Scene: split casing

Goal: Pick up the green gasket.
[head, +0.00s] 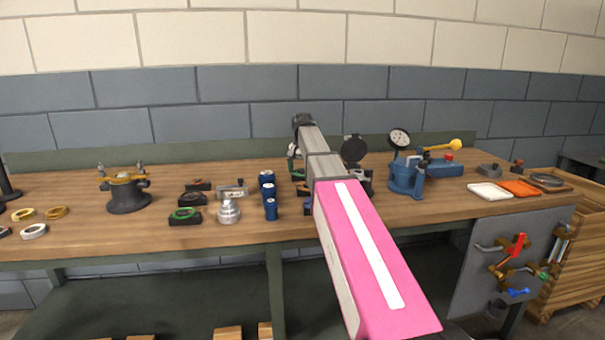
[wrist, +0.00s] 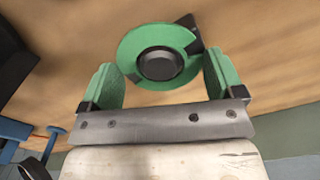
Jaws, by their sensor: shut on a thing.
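The green gasket (wrist: 133,50) is a flat green ring between the two green-faced fingers of my gripper (wrist: 159,62) in the wrist view. The fingers are shut on its opposite sides. A round black part (wrist: 160,65) shows in the ring's middle, and a dark corner shows behind its upper right edge. I cannot tell whether the ring is clear of what lies behind it. In the head view my arm hides most of the gripper and the gasket. Another green ring (head: 186,213) lies on a dark block at the middle left of the bench.
Blue cylinders (head: 270,209) and a silver stepped part (head: 228,211) stand left of my arm. A blue vise (head: 406,178) with a dial gauge stands to the right, with white (head: 490,191) and orange (head: 520,188) pads beyond. The bench's front strip is mostly clear.

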